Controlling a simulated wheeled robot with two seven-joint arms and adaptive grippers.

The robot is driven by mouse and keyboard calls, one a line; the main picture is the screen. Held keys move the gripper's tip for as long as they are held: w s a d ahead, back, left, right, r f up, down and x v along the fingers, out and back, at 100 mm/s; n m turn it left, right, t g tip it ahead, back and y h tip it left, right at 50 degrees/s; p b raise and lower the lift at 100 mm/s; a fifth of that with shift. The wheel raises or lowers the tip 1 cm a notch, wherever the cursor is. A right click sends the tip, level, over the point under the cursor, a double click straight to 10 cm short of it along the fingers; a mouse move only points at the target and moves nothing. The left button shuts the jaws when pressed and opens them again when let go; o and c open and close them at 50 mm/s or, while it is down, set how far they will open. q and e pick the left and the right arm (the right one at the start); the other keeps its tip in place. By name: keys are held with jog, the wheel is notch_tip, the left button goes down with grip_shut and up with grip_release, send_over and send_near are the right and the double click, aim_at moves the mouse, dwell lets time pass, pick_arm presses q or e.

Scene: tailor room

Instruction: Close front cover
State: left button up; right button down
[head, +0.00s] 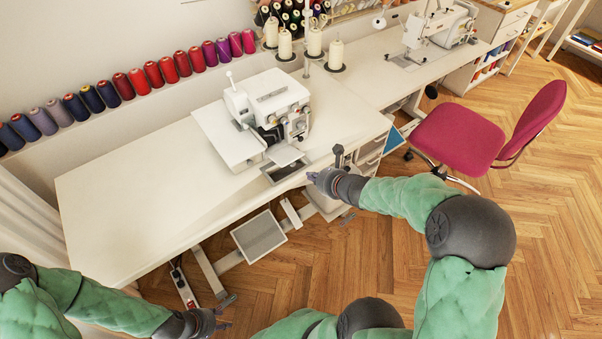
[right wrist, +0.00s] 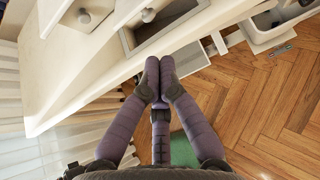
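A white overlock sewing machine (head: 270,105) stands near the front edge of the white table. A small white flap (head: 284,154), seemingly its front cover, sticks out low at the front, which looks folded down and open. My right gripper (head: 318,174) is at the table's front edge, to the right of and slightly in front of the flap, apart from it. In the right wrist view its fingertips (right wrist: 160,80) meet with nothing visible between them, below part of the white machine (right wrist: 85,15). My left gripper (head: 229,312) is low at the bottom, away from the table, with its fingers apart and empty.
A dark recess (head: 286,171) lies in the tabletop before the machine. A grey pedal plate (head: 259,236) is below the table. Cream thread cones (head: 285,45) stand behind. A magenta chair (head: 458,138) is at right. The tabletop left of the machine is clear.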

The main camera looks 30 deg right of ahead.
aim_at(298, 177)
jog(key=b+x, duration=0.3)
jog(key=x, duration=0.4)
jog(key=shift+w+f, duration=0.2)
jog(key=shift+f, duration=0.2)
jog(key=shift+b+x, duration=0.3)
jog(key=shift+x, duration=0.6)
jog(key=shift+r, duration=0.1)
